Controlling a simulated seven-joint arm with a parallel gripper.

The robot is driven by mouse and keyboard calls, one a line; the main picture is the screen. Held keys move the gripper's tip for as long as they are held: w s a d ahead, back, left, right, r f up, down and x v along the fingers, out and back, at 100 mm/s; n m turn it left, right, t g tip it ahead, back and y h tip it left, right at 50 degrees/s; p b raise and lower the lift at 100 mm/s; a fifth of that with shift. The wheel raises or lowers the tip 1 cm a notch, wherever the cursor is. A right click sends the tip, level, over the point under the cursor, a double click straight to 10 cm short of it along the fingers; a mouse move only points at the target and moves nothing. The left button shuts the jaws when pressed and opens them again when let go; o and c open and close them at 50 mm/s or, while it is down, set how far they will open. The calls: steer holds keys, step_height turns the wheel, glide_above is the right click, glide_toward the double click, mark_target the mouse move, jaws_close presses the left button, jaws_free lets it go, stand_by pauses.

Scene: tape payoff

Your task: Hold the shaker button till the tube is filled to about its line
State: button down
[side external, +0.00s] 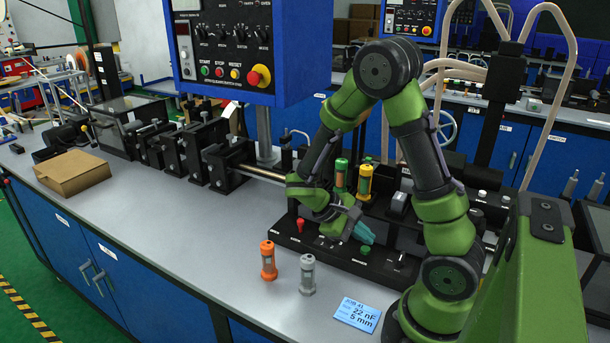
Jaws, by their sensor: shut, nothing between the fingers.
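My gripper (364,233) is shut and empty, its teal fingertips pointing down to the right over the black station base (330,258). A green button (365,250) sits on the base just below the fingertips; I cannot tell whether they touch it. A red knob (300,225) stands on the base left of my gripper. A green-capped tube (341,172) and a yellow tube (365,183) stand upright behind my gripper, partly hidden by my arm. An orange tube (268,261) and a grey tube (307,275) stand upright on the bench. No fill level or line is readable.
A job card (356,316) reading 22 nF, 5 mm lies on the grey bench (190,225) in front of the base. A cardboard box (73,172) is at far left. A blue control panel (235,50) hangs above black clamp blocks (205,150). The bench's left-middle is clear.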

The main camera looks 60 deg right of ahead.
mark_target(362, 249)
steer(key=shift+f, duration=0.15)
steer(key=shift+f, duration=0.3)
steer(key=shift+f, duration=0.45)
stand_by(0.7)
steer(key=shift+r, duration=0.2)
stand_by(0.4)
steer(key=shift+r, duration=0.7)
steer(key=shift+r, duration=2.5)
